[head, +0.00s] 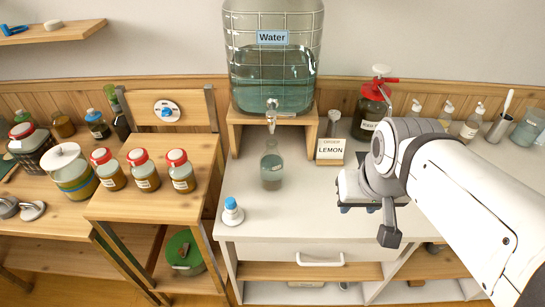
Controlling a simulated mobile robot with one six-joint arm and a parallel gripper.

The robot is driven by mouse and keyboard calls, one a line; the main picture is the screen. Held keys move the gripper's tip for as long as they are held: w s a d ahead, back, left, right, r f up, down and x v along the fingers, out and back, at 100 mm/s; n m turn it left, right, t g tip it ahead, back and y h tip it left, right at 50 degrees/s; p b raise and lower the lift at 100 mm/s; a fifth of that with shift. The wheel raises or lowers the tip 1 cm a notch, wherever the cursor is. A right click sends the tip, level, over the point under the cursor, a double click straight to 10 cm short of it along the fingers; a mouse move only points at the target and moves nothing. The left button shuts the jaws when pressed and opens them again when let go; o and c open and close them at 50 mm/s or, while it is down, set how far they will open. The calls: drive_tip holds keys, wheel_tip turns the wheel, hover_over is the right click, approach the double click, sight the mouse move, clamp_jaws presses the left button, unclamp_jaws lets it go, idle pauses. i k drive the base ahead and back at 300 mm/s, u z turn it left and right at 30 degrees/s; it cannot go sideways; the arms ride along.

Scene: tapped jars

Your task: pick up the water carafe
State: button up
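The water carafe (271,167) is a clear glass vessel with a narrow neck and a small label. It stands upright on the white counter, under the tap (271,117) of the big water jar (275,60), and holds bluish water. My gripper (359,208) is over the counter to the right of the carafe, apart from it. Its fingers are mostly hidden by its own body, so I cannot tell whether it is open or shut. I see nothing held in it.
The water jar stands on a wooden stand (236,130) behind the carafe. A LEMON card (331,150) and a red-lidded jar (370,112) are at the back right. The counter before the carafe is clear.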

sight(271, 162)
drive_tip(key=u, duration=0.3)
drive_tip(key=k, duration=0.15)
drive_tip(key=z, duration=1.85)
drive_tip(key=k, duration=1.8)
drive_tip(key=u, duration=1.4)
drive_tip(key=i, duration=1.55)
drive_tip(key=u, duration=0.05)
